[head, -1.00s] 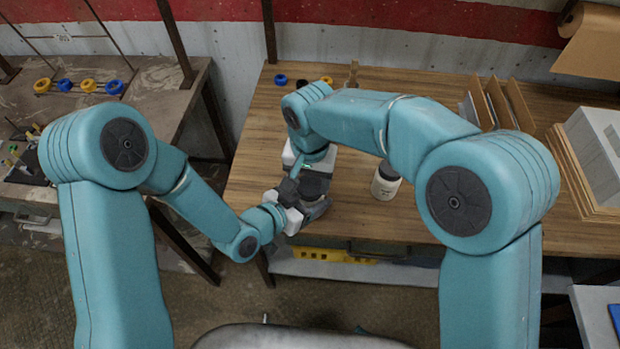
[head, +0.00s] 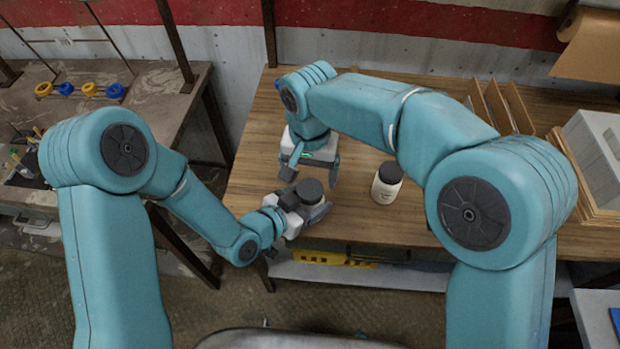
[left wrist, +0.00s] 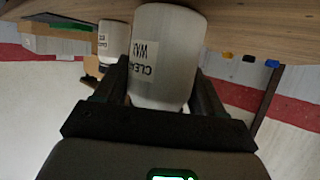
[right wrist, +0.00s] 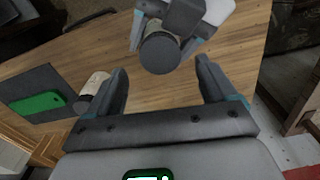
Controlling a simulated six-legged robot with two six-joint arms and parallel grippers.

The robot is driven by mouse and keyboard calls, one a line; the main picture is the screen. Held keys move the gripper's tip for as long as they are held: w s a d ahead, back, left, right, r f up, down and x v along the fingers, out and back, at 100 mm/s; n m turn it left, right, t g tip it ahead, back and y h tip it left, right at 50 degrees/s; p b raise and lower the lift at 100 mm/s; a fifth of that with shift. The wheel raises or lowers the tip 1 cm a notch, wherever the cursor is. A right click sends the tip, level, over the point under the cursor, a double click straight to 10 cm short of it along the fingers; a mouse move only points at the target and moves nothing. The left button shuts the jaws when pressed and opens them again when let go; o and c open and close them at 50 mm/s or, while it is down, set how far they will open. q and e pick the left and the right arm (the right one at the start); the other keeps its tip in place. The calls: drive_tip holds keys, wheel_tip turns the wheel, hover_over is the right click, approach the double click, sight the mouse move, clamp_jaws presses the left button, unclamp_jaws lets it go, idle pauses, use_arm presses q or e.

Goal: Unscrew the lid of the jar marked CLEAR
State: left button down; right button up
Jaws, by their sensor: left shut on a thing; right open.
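A white jar with a dark lid (head: 310,190) is held upright above the table by my left gripper (head: 307,205). In the left wrist view the jar (left wrist: 163,60) sits between the fingers, its label upside down and reading CLEAR. The dark round lid also shows on it in the right wrist view (right wrist: 160,53). My right gripper (head: 314,170) is open and empty, just behind and above the held jar, apart from it. A second white jar with a dark lid (head: 386,184) stands on the table to the right; its label is too small to read surely.
Upright brown dividers (head: 500,108) and grey blocks (head: 600,140) stand at the right. A side bench (head: 130,130) at the left holds blue and yellow rings (head: 87,89).

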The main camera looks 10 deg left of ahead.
sight(310, 189)
wheel_tip(310, 189, up, 3)
drive_tip(key=m, duration=0.3)
drive_tip(key=shift+r, duration=0.15)
drive_tip(key=shift+c, duration=0.2)
wheel_tip(310, 189, down, 8)
drive_tip(key=shift+r, duration=0.1)
drive_tip(key=shift+c, duration=0.3)
drive_tip(key=c, duration=1)
drive_tip(key=n, duration=0.3)
drive_tip(key=o, duration=1.1)
drive_tip(key=shift+o, duration=0.2)
drive_tip(key=shift+r, duration=0.15)
